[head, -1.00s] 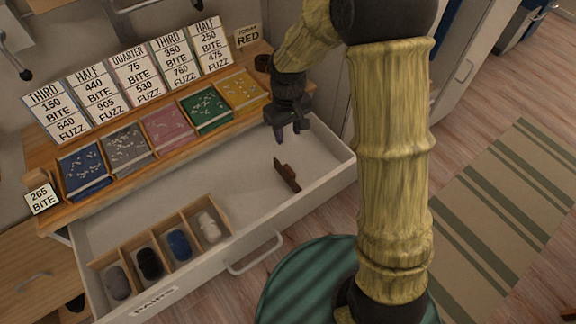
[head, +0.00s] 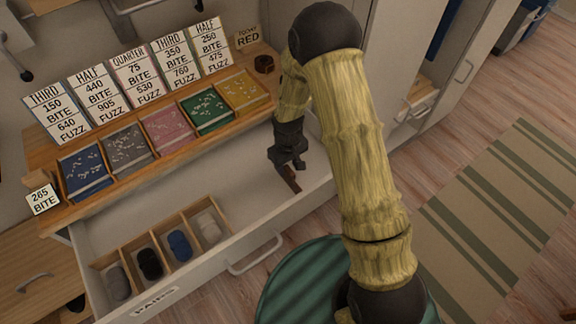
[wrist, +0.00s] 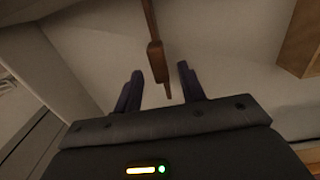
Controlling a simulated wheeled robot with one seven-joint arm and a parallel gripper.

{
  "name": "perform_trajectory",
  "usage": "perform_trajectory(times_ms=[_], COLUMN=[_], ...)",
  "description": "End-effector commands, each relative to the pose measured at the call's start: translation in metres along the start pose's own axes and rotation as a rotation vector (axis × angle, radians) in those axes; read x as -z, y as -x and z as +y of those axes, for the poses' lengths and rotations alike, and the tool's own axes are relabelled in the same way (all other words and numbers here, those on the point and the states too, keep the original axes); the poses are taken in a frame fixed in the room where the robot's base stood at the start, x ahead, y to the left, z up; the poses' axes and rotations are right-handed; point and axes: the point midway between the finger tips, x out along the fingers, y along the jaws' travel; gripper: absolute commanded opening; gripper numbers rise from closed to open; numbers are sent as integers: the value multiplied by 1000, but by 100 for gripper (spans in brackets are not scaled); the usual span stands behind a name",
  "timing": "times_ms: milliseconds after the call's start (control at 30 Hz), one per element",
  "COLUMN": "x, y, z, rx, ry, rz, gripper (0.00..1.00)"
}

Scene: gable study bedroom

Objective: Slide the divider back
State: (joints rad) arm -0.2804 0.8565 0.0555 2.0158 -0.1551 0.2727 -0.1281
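The divider (head: 291,181) is a small dark brown wooden piece in the right part of the open white drawer (head: 205,185). In the wrist view the divider (wrist: 152,40) runs down from the top edge, and its near end lies between my fingertips. My gripper (head: 287,164) is over the drawer, right at the divider, and hides part of it in the head view. In the wrist view my gripper (wrist: 160,72) is open, with a visible gap between each finger and the divider.
A wooden organizer (head: 228,222) with several rolled socks fills the drawer's front left. Above the drawer, a wooden shelf (head: 130,178) holds several coloured trays and price cards. The drawer floor between organizer and divider is clear.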

Motion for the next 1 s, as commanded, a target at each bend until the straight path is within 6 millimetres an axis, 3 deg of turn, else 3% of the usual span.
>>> perform_trajectory(times_ms=[133, 433, 633, 1000], x=[0, 0, 0, 0], y=[-12, -14, -14, -14], z=[0, 0, 0, 0], rx=[0, -1, 0, 0], ry=[0, 0, 0, 5], rz=[-1, 0, 0, 0], gripper=[40, 40, 1, 0])
